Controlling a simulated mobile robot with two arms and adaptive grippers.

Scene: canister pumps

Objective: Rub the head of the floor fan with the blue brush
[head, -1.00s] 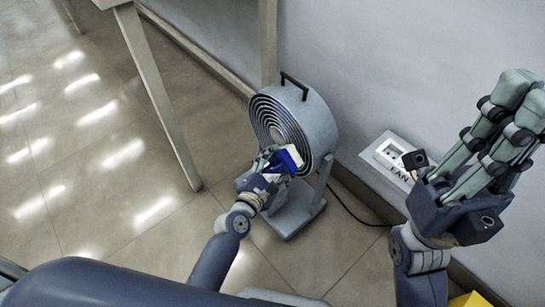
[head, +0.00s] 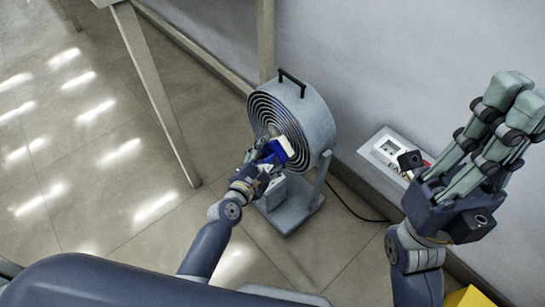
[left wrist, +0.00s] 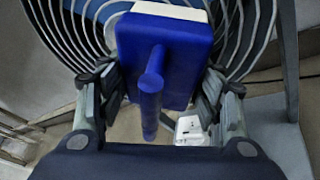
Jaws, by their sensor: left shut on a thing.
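The grey floor fan (head: 318,122) stands on its base by the wall, its round grille head facing left with a black handle on top. My left gripper (head: 266,155) is shut on the blue brush (head: 278,152) in front of the grille. In the left wrist view the brush (left wrist: 172,58) sits between the fingers, its handle toward the camera and its pale bristle side toward the fan's rings (left wrist: 240,35). The brush overlaps the grille; I cannot tell whether the bristles touch it. My right gripper (head: 510,105) is raised at the right, fingers pointing up, apart from the fan.
A white switch box marked FAN (head: 388,150) sits on a ledge by the wall, right of the fan. A black cord (head: 345,208) runs along the floor. A table leg (head: 155,95) stands left of the fan. Tiled floor at left is clear. Something yellow (head: 478,298) shows at bottom right.

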